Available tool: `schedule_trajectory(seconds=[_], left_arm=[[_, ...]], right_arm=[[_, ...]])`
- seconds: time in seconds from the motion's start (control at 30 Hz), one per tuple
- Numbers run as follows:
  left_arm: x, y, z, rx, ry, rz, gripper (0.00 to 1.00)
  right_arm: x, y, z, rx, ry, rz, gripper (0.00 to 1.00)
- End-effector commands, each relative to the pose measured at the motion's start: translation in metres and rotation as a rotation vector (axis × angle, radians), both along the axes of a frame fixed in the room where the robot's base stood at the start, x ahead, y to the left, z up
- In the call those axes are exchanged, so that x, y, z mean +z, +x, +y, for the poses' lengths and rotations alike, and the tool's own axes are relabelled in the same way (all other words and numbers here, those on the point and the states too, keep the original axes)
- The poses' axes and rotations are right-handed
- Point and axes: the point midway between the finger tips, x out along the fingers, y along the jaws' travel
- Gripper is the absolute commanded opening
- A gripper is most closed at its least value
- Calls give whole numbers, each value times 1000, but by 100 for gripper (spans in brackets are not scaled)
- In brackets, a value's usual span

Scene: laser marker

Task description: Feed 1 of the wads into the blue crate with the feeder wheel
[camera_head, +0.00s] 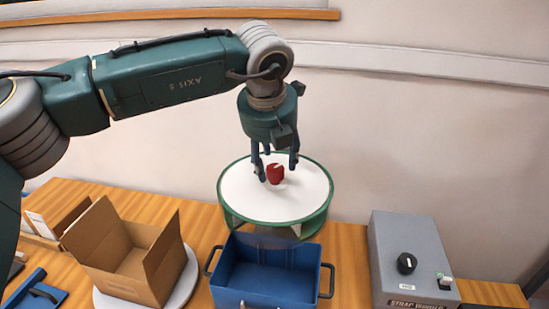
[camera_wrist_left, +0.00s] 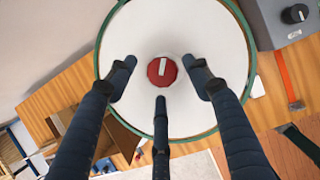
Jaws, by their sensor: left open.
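The feeder wheel (camera_head: 240,190) is a round white disc with a green rim on a green stand. A red knob (camera_head: 275,174) with a white pointer mark stands at its middle. It also shows in the left wrist view (camera_wrist_left: 161,71), between the fingertips. My left gripper (camera_head: 277,167) points down over the disc, its three fingers spread open around the knob and apart from it. The blue crate (camera_head: 265,299) stands in front of the wheel, just under its near edge, and its visible inside looks empty. I can make out no wads.
An open cardboard box (camera_head: 111,280) stands on a round white base left of the crate. A grey control box (camera_head: 415,258) with a black dial is at the right. A blue object (camera_head: 38,292) lies at the far left. The wall is close behind the wheel.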

Motion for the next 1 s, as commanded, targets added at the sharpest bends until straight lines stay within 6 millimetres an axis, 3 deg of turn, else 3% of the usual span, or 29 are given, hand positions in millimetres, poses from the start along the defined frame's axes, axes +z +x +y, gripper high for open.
schedule_trajectory(seconds=[0.2, 0.5, 0.77, 1.0], left_arm=[[-17, 7, -2, 0, -1, 0, 51], [-20, 8, -2, -2, -1, 0, 51], [-19, 8, -3, -2, -4, -2, 0], [-18, 9, -3, 8, -6, -6, 0]], right_arm=[[10, 1, 0, 0, 0, -2, 0], [9, 4, 4, -2, 5, -4, 0], [9, 5, 9, -1, 10, -6, 0], [6, 5, 8, 0, 10, -6, 0]])
